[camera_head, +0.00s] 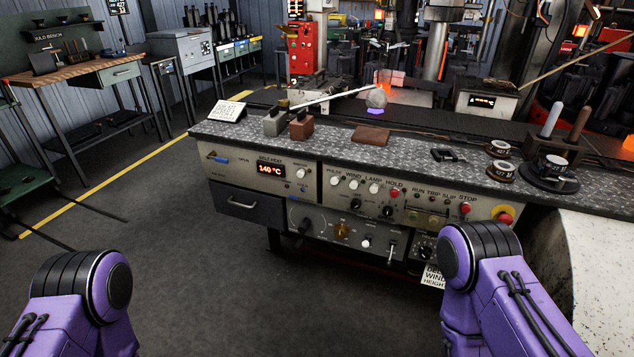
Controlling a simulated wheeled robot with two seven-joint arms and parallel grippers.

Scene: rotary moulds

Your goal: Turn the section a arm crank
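A console (320,170) with a speckled grey top stands in front of me. On its lower front panel there is a dark handle (304,227) at the left, a brass-coloured knob (342,230) beside it, and a small lever (391,251) to the right. I cannot tell from the lettering which part is the section A arm crank. My purple left arm shows at the bottom left and my purple right arm at the bottom right, both apart from the console. Neither gripper is in view.
A red readout (271,170) shows 140 °C above a closed drawer (247,203). A red stop button (505,214) is at the right. Floor before the console is clear.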

